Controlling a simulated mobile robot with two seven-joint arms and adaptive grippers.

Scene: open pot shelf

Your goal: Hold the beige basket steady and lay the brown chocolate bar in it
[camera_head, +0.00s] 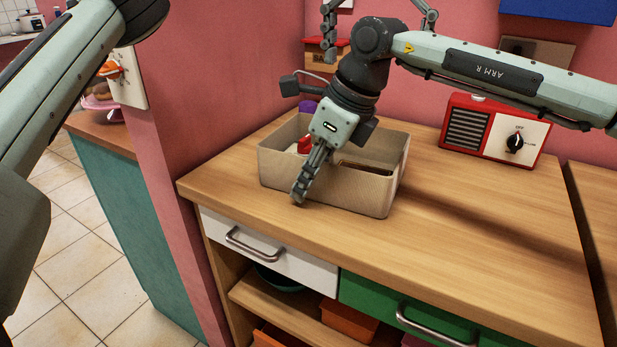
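The beige basket (345,195) stands on the wooden counter. My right gripper (299,192) reaches down over its front wall, with the visible finger against the outside and the other side hidden. It looks shut on that wall. A dark brown flat thing (365,168), seemingly the chocolate bar, shows inside the basket near the front wall; I cannot tell how it rests. My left gripper (378,30) hangs at the top edge, only its spread fingertips showing, open with nothing seen between them.
A red and white thing (304,145) is in the basket, partly hidden. A red box with a dial (494,132) stands at the back right. A purple object (308,106) shows behind the basket. The counter (460,235) is clear to the right and in front.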

